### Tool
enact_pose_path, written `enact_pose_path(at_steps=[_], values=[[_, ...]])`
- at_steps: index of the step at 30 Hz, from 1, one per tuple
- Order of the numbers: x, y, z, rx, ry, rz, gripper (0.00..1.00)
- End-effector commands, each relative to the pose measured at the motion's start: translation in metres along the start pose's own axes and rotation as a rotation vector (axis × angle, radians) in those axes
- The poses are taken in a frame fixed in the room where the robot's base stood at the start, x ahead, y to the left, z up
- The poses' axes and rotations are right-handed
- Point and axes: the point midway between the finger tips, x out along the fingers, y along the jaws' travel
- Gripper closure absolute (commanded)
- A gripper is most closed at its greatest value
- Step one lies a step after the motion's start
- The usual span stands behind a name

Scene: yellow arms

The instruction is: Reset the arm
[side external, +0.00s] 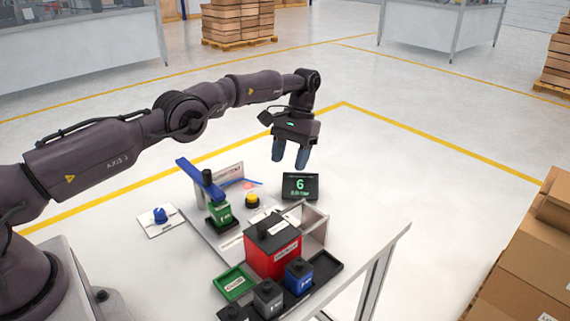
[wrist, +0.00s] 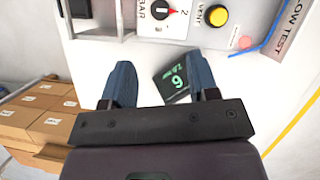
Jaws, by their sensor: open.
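My gripper (side external: 290,155) is open and empty. It hangs above the far side of the work table, fingers pointing down and apart, over a small black display (side external: 300,186) with a green 6. In the wrist view my gripper (wrist: 162,85) has two blue-grey fingers spread apart, and the display (wrist: 176,84) sits between and just beyond them. My arm reaches out from the left, bent at the elbow.
On the table (side external: 375,245) are a red box (side external: 272,250), a green tray (side external: 234,284), a blue block (side external: 299,277), a grey block (side external: 267,298), a yellow button (side external: 252,201), a blue lever (side external: 200,180) and a blue knob (side external: 160,215). Cardboard boxes (side external: 530,250) stand at right.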

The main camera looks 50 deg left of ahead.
Motion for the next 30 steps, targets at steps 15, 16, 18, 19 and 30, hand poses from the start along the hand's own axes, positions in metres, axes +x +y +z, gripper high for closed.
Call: enact_pose_path(at_steps=[15, 16, 18, 19, 30], values=[[-0.014, -0.003, 0.042, 0.095, 0.135, -0.013, 0.46], [-0.021, -0.003, 0.051, 0.102, 0.154, -0.014, 0.46], [-0.036, -0.005, 0.074, 0.118, 0.195, -0.016, 0.46], [-0.042, -0.006, 0.084, 0.125, 0.213, -0.017, 0.46], [-0.08, -0.025, 0.227, 0.199, 0.447, -0.022, 0.46]])
